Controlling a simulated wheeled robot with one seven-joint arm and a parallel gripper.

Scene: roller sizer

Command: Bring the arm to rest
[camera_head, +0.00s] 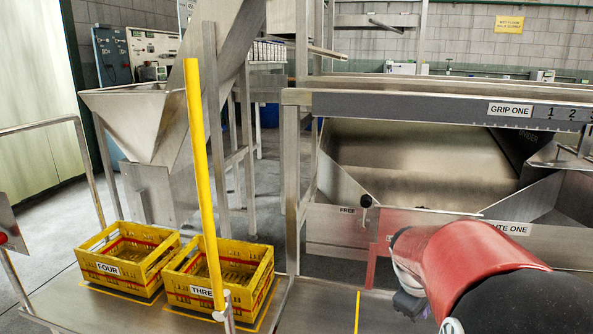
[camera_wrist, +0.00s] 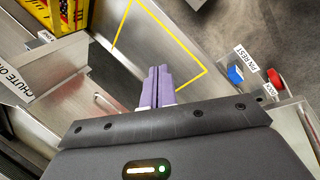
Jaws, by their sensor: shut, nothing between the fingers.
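My gripper (camera_wrist: 157,87) shows in the wrist view with its two purple fingers pressed together and nothing between them. It hangs above a metal deck marked with a yellow outline (camera_wrist: 190,40). In the head view my red and black arm reaches in from the lower right, in front of the chute panel. The gripper's fingers are hidden in that view.
A blue button (camera_wrist: 236,74) and a red button (camera_wrist: 274,79) sit right of my fingers. Yellow crates labelled FOUR (camera_head: 108,267) and THREE (camera_head: 203,293) stand at left by a yellow post (camera_head: 204,170). A metal rail labelled GRIP ONE (camera_head: 420,108) spans the machine.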

